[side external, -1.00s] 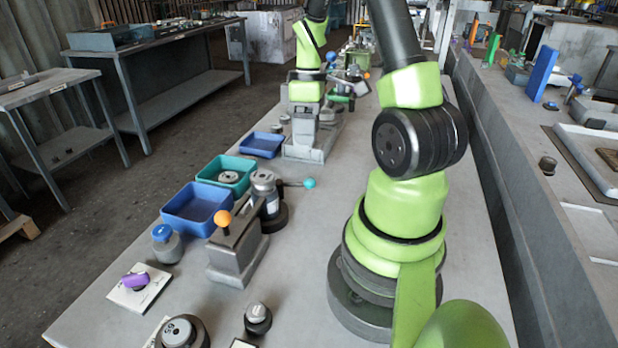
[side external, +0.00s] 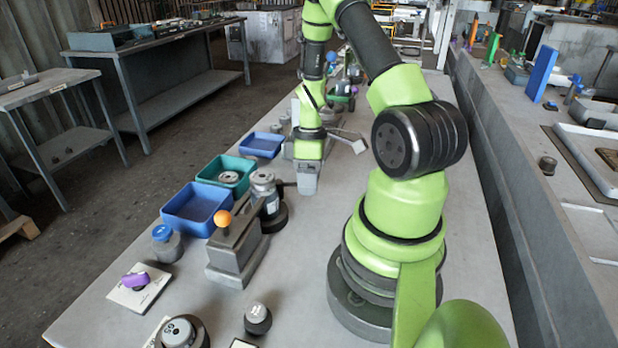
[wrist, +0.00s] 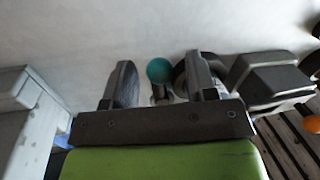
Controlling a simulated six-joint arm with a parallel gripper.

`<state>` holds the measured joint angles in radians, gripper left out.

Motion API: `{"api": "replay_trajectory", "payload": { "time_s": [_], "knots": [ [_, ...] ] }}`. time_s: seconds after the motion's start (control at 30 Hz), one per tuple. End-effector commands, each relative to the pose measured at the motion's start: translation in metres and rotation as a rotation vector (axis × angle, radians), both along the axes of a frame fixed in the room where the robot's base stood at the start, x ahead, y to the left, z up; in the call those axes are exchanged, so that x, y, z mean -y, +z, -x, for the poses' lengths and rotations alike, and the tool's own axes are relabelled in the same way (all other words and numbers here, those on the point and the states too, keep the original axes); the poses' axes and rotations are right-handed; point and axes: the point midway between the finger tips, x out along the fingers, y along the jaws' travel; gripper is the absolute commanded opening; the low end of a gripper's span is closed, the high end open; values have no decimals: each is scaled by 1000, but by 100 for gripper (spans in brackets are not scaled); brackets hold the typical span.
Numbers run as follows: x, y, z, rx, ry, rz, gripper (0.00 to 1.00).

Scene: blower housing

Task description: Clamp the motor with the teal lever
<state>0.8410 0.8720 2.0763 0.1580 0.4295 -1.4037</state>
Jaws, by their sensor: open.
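The teal lever's ball knob (wrist: 160,70) shows in the wrist view between the two fingers of my gripper (wrist: 163,84), which is open. I cannot tell whether a finger touches it. In the side view my gripper (side external: 306,184) points down at the lever's end and hides the teal knob; only a short bit of dark rod shows. The motor (side external: 264,184), a silver-grey cylinder, stands upright in a dark round base to the left of my gripper. A grey clamp block (side external: 236,245) with an orange ball knob (side external: 222,218) stands in front of it.
A blue bin (side external: 196,208) and a teal bin (side external: 228,172) stand left of the motor, with another blue bin (side external: 262,145) behind. A blue-capped jar (side external: 166,243) stands at the front left. The bench right of the clamp block is clear up to my base.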

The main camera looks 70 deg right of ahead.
Motion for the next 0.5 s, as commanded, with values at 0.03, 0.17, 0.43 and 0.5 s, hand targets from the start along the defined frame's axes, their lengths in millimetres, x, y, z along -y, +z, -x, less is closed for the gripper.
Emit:
{"api": "replay_trajectory", "payload": {
  "time_s": [0.03, 0.17, 0.43, 0.5],
  "knots": [
    [0, 0, 0, 0, 0, 0, 52],
    [0, 0, 0, 0, 0, 0, 41],
    [0, 0, 0, 0, 0, 0, 0],
    [0, 1, 0, 0, 1, 0, 0]
  ]
}}
